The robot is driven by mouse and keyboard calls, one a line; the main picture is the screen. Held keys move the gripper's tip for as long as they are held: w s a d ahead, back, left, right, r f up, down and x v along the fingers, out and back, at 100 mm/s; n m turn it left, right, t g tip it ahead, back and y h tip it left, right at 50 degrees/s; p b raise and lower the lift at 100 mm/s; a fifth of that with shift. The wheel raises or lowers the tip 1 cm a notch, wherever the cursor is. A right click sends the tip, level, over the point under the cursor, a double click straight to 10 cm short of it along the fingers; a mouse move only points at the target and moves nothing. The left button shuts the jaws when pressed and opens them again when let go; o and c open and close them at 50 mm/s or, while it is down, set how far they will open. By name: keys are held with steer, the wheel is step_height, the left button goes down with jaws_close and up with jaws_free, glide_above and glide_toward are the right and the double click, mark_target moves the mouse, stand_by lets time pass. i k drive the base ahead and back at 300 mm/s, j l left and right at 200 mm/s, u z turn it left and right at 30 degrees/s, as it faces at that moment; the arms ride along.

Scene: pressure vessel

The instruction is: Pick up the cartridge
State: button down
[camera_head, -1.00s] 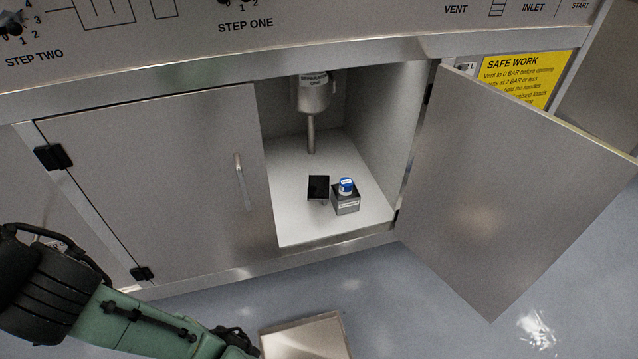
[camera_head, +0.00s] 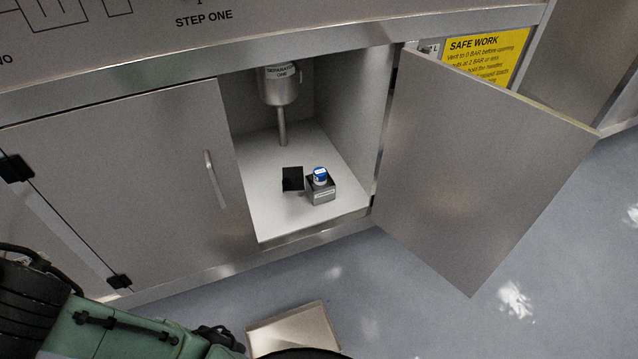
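A small blue and white cylinder, which looks like the cartridge (camera_head: 320,175), stands upright in a grey metal block holder (camera_head: 321,193). The holder sits on the white floor of the open cabinet (camera_head: 275,222), near its front right. A small black square piece (camera_head: 292,179) stands just left of it. My green arm shows at the lower left, outside the cabinet and well short of the cartridge. My gripper cannot be made out in this view.
The right cabinet door (camera_head: 480,165) stands wide open; the left door (camera_head: 120,190) is shut, with a handle (camera_head: 214,180). A metal vessel (camera_head: 280,88) with a pipe hangs inside. A pale box-like object (camera_head: 293,328) is on the floor in front.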

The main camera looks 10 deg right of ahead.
mark_target(320, 173)
steer(key=l, duration=1.45)
steer(key=i+l, duration=0.25)
steer(key=i+l+u, duration=0.1)
steer(key=i+l, duration=0.15)
steer(key=l, duration=0.15)
steer(key=i+j, duration=0.35)
steer(key=i, duration=0.1)
